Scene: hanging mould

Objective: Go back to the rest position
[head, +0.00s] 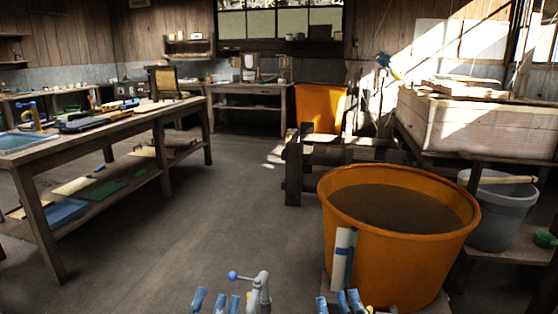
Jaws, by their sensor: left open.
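My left gripper (212,302) shows at the bottom edge, left of centre. Its blue-padded fingers point up, with a gap between them and nothing seen in it. My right gripper (332,303) shows at the bottom edge, right of centre, just in front of the orange tub (400,265). Its blue-tipped fingers also stand apart, with nothing seen between them. The lower parts of both grippers are cut off by the frame. No mould can be made out for certain.
A grey fixture with a blue ball (262,284) stands between my grippers. A pale tube (342,260) is upright against the tub. A long workbench (100,133) stands left, a grey bucket (495,215) and wooden box (470,125) right. The middle floor (215,200) is clear.

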